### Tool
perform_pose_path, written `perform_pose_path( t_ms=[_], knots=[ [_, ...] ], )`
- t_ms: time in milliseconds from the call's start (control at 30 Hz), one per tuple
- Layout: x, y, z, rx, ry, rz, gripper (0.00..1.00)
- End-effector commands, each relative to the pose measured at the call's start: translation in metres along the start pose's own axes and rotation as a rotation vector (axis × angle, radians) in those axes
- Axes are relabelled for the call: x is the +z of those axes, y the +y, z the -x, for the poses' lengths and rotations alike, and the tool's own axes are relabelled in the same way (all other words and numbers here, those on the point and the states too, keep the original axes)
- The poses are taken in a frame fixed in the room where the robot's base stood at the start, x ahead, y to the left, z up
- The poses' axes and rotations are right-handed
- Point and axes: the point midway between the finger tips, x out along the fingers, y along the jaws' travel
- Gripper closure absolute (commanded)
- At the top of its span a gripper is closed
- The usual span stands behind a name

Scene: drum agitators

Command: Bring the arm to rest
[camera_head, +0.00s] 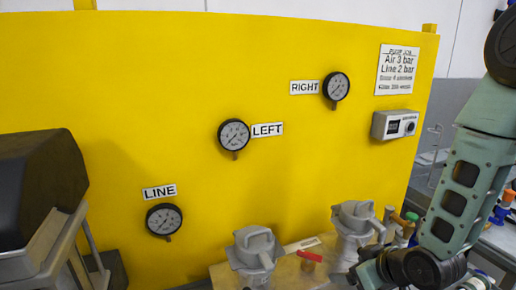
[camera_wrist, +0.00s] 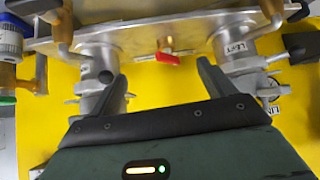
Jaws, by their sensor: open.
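My arm (camera_head: 463,185) comes down along the right side of the head view, bent, with its lower joint beside the right grey agitator head. My gripper (camera_wrist: 160,78) shows in the wrist view with its two dark fingers spread apart. Nothing is between the fingers. The red-handled valve (camera_wrist: 167,57) on the metal plate lies beyond the gap. I cannot tell whether the fingers touch the grey fittings near them. In the head view the gripper itself cannot be made out.
Two grey agitator heads (camera_head: 255,250) (camera_head: 355,222) stand before the yellow panel (camera_head: 200,80), which carries gauges labelled LINE (camera_head: 164,220), LEFT (camera_head: 234,136) and RIGHT (camera_head: 336,87). A small grey box (camera_head: 394,125) is fixed at the panel's right. A black-topped object (camera_head: 40,185) stands at left.

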Motion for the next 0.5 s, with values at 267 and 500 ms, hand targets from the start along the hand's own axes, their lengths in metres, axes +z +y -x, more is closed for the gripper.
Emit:
perform_pose_path(
  t_ms=[267,500],
  knots=[
    [0.009,-0.090,0.039,-0.072,-0.319,0.072,0.18],
    [0.043,-0.159,0.112,-0.116,-0.586,0.120,0.18]
  ],
)
